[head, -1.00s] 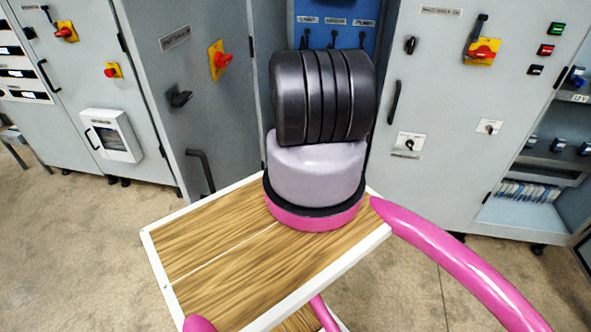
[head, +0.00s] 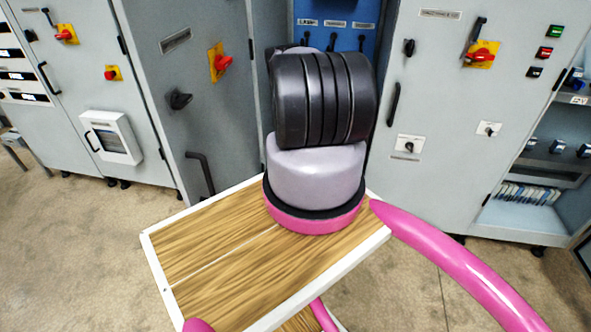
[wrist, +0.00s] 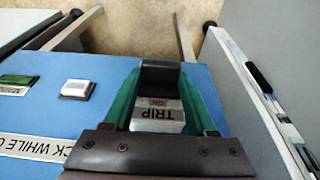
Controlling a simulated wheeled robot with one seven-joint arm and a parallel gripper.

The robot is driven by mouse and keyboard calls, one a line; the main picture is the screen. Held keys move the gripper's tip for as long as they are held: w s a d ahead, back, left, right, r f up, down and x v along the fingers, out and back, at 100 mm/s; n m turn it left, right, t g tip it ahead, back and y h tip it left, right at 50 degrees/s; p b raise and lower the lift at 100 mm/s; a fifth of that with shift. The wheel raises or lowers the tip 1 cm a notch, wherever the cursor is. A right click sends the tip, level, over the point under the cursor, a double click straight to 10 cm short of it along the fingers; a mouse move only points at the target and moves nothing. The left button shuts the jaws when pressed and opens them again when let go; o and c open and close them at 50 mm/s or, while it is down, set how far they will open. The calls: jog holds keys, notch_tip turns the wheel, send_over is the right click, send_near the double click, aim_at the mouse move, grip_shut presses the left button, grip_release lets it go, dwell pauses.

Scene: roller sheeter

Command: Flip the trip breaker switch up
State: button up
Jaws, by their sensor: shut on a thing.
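In the wrist view, the trip breaker switch (wrist: 158,118) is a pale block marked TRIP, upside down in the picture, on a blue panel (wrist: 60,115). My gripper (wrist: 160,88) has its green fingers on either side of this block and is shut on it. A dark block lies between the fingers at their far end; I cannot tell whether it is part of the switch. In the head view, the blue panel (head: 372,14) with labels and black levers is behind my arm. My arm hides the gripper and the trip switch there.
In the wrist view, a white block (wrist: 77,88) and a green block (wrist: 17,80) sit left of the trip switch, above a label plate (wrist: 40,148). Grey cabinets (head: 450,140) with handles and knobs flank the panel. Floor (head: 80,240) is clear at front left.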

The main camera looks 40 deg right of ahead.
dwell(0.4)
jog(key=o, duration=1.4)
jog(key=shift+c, duration=0.2)
jog(key=shift+r, duration=0.1)
jog(key=v, duration=1)
jog(key=shift+r, duration=0.35)
